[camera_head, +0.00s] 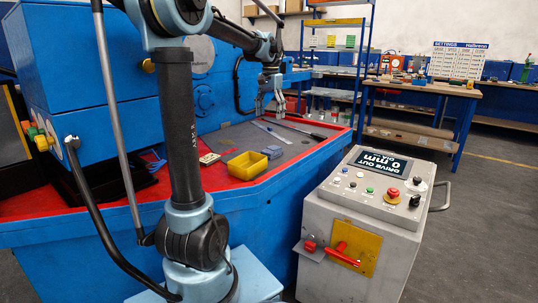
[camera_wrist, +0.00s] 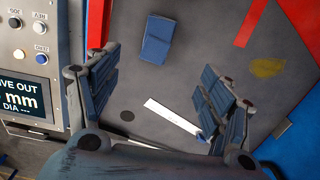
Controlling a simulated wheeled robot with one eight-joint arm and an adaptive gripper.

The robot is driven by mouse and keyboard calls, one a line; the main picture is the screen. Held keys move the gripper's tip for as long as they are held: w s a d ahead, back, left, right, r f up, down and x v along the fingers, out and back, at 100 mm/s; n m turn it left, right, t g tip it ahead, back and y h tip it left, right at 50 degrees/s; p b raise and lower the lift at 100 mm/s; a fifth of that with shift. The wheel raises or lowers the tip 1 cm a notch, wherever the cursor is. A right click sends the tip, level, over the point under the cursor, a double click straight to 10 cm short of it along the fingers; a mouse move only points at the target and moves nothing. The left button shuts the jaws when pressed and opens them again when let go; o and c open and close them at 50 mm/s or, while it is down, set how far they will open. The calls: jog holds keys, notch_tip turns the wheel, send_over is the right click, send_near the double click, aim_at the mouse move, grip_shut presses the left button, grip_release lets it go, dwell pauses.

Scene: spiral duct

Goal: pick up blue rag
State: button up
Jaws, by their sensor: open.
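The blue rag (camera_wrist: 157,40) appears as a folded, roughly rectangular blue piece lying flat on the grey worktop, near the top middle of the wrist view. In the head view it seems to be the small dark blue piece (camera_head: 271,152) just right of the yellow tray. My gripper (camera_wrist: 160,62) is open and empty, its fingers spread apart, with the rag beyond the fingertips between their lines. In the head view my gripper (camera_head: 269,103) hangs above the far part of the worktop, behind the rag and apart from it.
A yellow tray (camera_head: 247,165) stands beside the rag. A white ruler (camera_wrist: 172,117) lies on the worktop below my gripper. Red strips (camera_wrist: 251,22) edge the worktop. A grey control box (camera_head: 362,210) with buttons stands to the right of the blue machine.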

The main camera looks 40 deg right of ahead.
aim_at(270, 150)
notch_tip(270, 150, down, 16)
jog(key=shift+s+f, duration=0.1)
dwell(0.6)
jog(key=c, duration=1.2)
